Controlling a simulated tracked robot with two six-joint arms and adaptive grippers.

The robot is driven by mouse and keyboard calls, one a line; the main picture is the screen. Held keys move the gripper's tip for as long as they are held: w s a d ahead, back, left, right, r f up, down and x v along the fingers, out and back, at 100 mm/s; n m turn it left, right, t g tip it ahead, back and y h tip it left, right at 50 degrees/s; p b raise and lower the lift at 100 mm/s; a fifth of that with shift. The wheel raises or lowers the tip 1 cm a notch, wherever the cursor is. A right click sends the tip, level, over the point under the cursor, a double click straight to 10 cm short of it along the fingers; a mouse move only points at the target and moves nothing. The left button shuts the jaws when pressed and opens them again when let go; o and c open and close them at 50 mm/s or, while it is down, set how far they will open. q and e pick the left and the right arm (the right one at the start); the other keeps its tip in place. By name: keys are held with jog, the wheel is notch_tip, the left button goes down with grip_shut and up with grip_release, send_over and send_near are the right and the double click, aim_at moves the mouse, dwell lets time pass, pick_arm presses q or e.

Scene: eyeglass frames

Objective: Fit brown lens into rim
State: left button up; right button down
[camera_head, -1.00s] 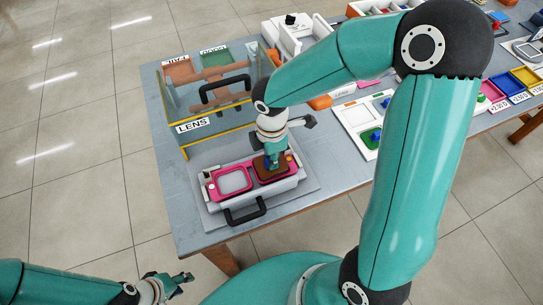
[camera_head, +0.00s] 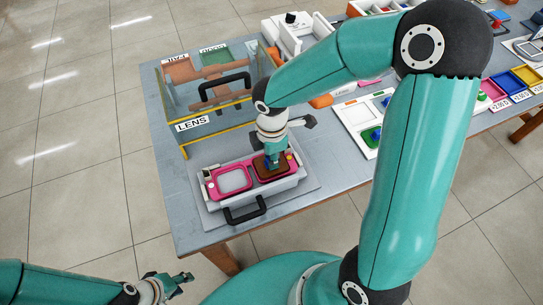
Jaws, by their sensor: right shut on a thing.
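The pink eyeglass frame (camera_head: 213,195) lies in a white holder with a black handle near the table's front edge. Its left rim is open and shows a pale inside. The brown lens (camera_head: 261,175) is at the right rim, low and close over it; I cannot tell whether it sits inside. My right gripper (camera_head: 272,164) points down at the right rim, shut on the lens's small blue grip, which it partly hides. My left gripper (camera_head: 183,278) is off the table at the lower left, away from the frame; its fingers are too small to read.
A clear-walled box labelled LENS (camera_head: 193,124) with a black handle stands behind the holder. A white tray (camera_head: 352,117) with a green piece lies to the right. Coloured bins (camera_head: 525,76) line the far right.

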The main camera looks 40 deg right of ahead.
jog(key=shift+f, duration=0.25)
dwell(0.5)
jog(key=c, duration=1)
grip_release()
jog(key=shift+r, duration=0.1)
notch_tip(320, 180, up, 12)
jog(key=shift+f, duration=0.1)
